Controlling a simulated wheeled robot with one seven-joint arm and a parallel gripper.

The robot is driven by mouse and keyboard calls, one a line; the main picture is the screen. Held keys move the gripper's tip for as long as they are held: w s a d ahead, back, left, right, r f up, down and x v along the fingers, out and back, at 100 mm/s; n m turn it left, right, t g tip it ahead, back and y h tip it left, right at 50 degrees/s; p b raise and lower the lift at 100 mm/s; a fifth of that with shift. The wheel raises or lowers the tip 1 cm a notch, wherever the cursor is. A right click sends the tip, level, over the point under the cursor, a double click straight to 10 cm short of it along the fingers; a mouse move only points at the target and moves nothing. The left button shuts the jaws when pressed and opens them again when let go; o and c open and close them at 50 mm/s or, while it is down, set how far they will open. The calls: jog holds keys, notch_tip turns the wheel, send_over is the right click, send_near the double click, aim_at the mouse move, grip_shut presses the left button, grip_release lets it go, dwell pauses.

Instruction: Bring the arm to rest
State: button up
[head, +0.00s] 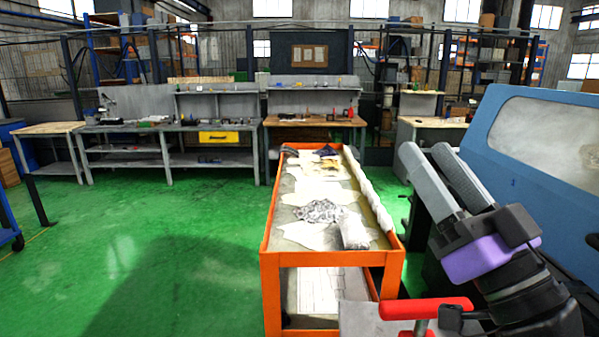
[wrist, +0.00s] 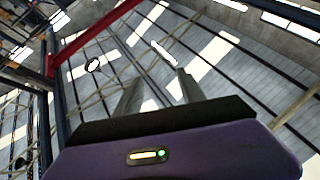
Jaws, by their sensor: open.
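My gripper (head: 428,160) is at the right of the head view, raised and pointing up and to the left, with its two grey fingers apart. Nothing is between the fingers. In the wrist view my gripper (wrist: 157,82) shows the two fingers spread against the roof and windows, also empty. My arm's lower links are mostly cut off by the bottom right of the head view.
An orange cart (head: 333,259) with cloths on top stands left of my gripper. A blue machine (head: 485,110) with a window is close on the right. A red handle (head: 426,308) is below my gripper. Green floor (head: 130,250) is open at left; workbenches (head: 215,158) line the back.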

jog(key=s+d+f+m+h, duration=0.2)
jog(key=s+f+m+h, duration=0.15)
jog(key=f, duration=0.35)
jog(key=s+d+f+m+h, duration=0.2)
jog(key=s+f+h, duration=0.25)
jog(key=f, duration=0.25)
jog(key=s+d+f+m+h, duration=0.3)
jog(key=f+h, duration=0.2)
jog(key=f, duration=0.2)
jog(key=s+a+f+n+g+y, duration=0.1)
jog(key=s+f+g, duration=0.3)
jog(key=s+f, duration=0.5)
jog(key=s+a+f+n+g+y, duration=0.2)
jog(key=s+f+n+g, duration=0.2)
jog(key=s+f, duration=0.6)
jog(key=s, duration=0.5)
jog(key=shift+n+y, duration=0.35)
jog(key=shift+y, duration=0.05)
jog(key=shift+s, duration=0.1)
